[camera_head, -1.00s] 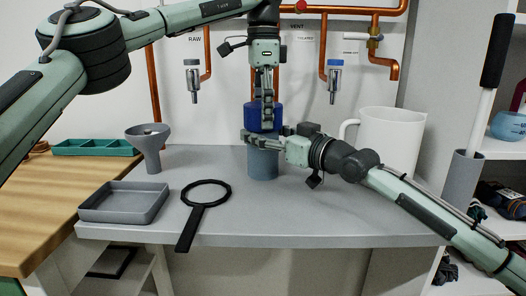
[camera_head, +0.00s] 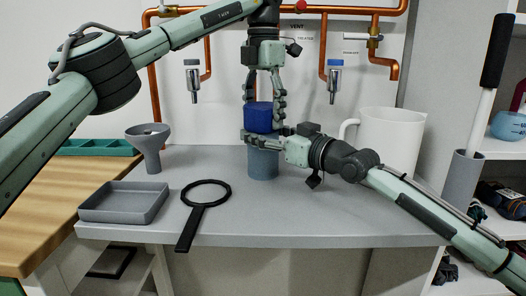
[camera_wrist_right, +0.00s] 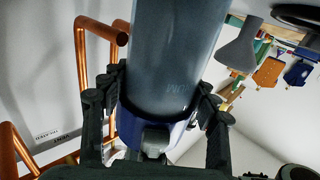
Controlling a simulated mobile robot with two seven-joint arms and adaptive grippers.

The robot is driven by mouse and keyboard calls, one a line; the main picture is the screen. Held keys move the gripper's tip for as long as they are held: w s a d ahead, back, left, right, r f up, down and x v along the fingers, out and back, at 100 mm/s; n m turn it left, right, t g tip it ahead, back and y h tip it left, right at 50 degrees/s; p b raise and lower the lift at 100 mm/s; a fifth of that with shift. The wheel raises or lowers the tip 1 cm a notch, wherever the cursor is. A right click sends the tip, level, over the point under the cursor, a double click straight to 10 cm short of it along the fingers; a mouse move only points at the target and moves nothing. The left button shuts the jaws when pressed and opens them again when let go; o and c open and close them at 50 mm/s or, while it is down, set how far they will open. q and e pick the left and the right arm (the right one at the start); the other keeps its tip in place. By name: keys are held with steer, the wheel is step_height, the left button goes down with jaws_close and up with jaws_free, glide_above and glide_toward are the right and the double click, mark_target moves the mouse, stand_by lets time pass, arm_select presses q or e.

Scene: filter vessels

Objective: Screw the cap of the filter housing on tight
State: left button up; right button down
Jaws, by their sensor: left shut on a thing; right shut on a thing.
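The filter housing stands upright on the grey table. Its grey-blue body (camera_head: 263,164) is below and its dark blue cap (camera_head: 258,117) sits on top. My left gripper (camera_head: 264,112) comes down from above, shut on the cap with one finger on each side. My right gripper (camera_head: 262,138) reaches in from the right, shut on the body just below the cap. In the right wrist view, its fingers flank the translucent body (camera_wrist_right: 175,55), with the blue cap (camera_wrist_right: 128,128) at the picture's lower part. Fingers hide the seam, so I cannot tell how tightly the cap sits.
A white jug (camera_head: 390,140) stands close behind my right arm. A black ring with a handle (camera_head: 203,205), a grey tray (camera_head: 125,218) and a grey funnel (camera_head: 150,150) are on the left. Copper pipes (camera_head: 152,80) with taps run behind. The table's front middle is clear.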

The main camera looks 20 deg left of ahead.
arm_select(q)
steer(key=m, duration=1.5)
steer(key=shift+m, duration=0.3)
steer(key=m, duration=0.5)
steer(key=shift+m, duration=0.3)
steer(key=o, duration=1.3)
steer(key=shift+r, duration=2.2)
steer(key=shift+c, duration=0.4)
